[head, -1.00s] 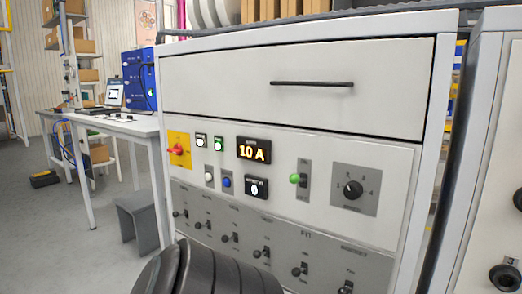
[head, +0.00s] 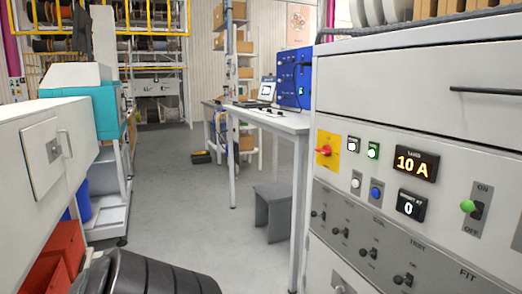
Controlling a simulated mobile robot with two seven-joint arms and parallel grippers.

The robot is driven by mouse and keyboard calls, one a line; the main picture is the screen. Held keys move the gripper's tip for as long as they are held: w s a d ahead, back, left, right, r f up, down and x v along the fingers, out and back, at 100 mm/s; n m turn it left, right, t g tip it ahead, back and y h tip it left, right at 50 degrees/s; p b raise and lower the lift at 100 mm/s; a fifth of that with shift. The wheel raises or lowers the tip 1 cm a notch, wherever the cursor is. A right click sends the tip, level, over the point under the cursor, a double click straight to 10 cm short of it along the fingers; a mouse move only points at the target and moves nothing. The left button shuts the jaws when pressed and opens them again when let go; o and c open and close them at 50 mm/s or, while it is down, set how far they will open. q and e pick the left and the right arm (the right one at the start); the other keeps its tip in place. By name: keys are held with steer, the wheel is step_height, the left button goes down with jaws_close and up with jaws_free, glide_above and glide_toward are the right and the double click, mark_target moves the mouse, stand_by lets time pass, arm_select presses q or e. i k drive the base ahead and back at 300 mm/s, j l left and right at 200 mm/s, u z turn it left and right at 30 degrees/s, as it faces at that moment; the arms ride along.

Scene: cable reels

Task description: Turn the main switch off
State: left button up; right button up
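The control panel (head: 345,188) fills the right side of the head view. A red rotary knob (head: 323,151) sits on a yellow plate (head: 331,140) at the panel's upper left; its exact setting is too small to tell. A green-tipped lever switch (head: 468,206) stands farther right, with ON printed above it and OFF below; I cannot tell its position for sure. The amber display (head: 416,164) is lit and reads 10 A, and the display below it (head: 411,206) reads 0. Neither of my grippers is in view.
A white machine (head: 30,150) stands at the left, with red bins (head: 58,250) below it. A grey stool (head: 273,210) and a white table (head: 270,120) stand beyond the panel. The grey floor aisle (head: 190,215) between is largely clear.

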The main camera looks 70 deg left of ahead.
mark_target(325, 149)
steer(key=u, duration=1.75)
